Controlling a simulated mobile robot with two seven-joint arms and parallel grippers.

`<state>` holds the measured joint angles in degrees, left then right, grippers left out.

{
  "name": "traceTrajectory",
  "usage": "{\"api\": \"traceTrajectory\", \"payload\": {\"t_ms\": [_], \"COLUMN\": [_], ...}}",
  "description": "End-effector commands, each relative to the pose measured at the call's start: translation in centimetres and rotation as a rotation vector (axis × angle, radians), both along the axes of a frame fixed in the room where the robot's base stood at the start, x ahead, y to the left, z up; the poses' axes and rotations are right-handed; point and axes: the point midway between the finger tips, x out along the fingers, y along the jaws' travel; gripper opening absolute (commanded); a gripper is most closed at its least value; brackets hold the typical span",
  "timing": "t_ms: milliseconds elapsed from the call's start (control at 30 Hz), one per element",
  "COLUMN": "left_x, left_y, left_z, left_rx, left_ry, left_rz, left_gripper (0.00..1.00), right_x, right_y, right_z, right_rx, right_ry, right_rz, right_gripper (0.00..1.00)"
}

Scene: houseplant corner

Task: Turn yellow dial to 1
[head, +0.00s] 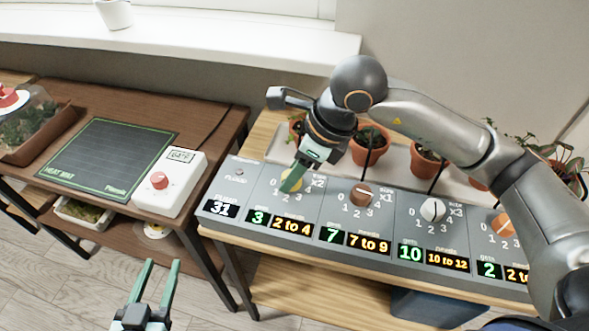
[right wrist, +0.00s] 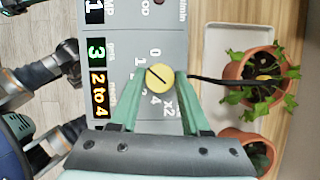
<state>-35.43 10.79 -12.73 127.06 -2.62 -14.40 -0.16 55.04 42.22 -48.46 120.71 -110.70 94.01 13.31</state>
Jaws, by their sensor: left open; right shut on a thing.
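The yellow dial (head: 291,184) is at the left end of the grey control panel (head: 325,215), with numbers around it and x2 beside it. In the right wrist view the dial (right wrist: 160,77) sits between the fingers of my right gripper (right wrist: 159,82), which is shut on it. A dark line crosses its face diagonally, its upper-left end toward the 1; I cannot tell which end is the pointer. Displays below read green 3 and orange 2 to 4. In the head view my right gripper (head: 290,180) partly hides the dial. My left gripper (head: 152,285) is open and empty, low over the floor.
Brown, white and orange dials (head: 361,196) (head: 432,210) (head: 499,226) continue rightward. Potted plants (head: 369,147) stand behind the panel. On the left table are a heat mat (head: 110,157) and a white box with a red knob (head: 170,183). A gap separates the tables.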

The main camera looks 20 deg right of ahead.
Motion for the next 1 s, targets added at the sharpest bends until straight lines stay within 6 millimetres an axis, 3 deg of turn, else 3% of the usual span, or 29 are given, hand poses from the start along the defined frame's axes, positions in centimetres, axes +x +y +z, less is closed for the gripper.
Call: {"api": "traceTrajectory", "payload": {"t_ms": [100,133,367,767,1000], "left_x": [0.0,0.0,0.0,-0.1,-2.6], "left_y": [0.0,0.0,0.0,0.0,-0.1], "left_z": [0.0,0.0,0.0,0.0,-5.3], "left_rx": [0.001,0.001,0.000,-0.001,-0.001], "left_ry": [0.000,0.000,0.000,0.014,0.238], "left_rz": [0.000,0.000,0.000,0.000,0.014], "left_gripper": [0.50,0.50,0.50,0.50,0.50], "right_x": [0.0,0.0,0.0,-0.1,-1.2], "right_y": [0.0,0.0,0.0,-0.3,-1.7], "right_z": [0.0,0.0,0.0,1.0,5.3], "right_rx": [-0.002,-0.002,0.000,-0.001,-0.002], "right_ry": [0.000,0.000,0.000,-0.004,-0.007], "right_rz": [0.001,0.001,0.001,0.001,0.000], "right_gripper": [0.00,0.49,0.74,0.76,0.76]}}
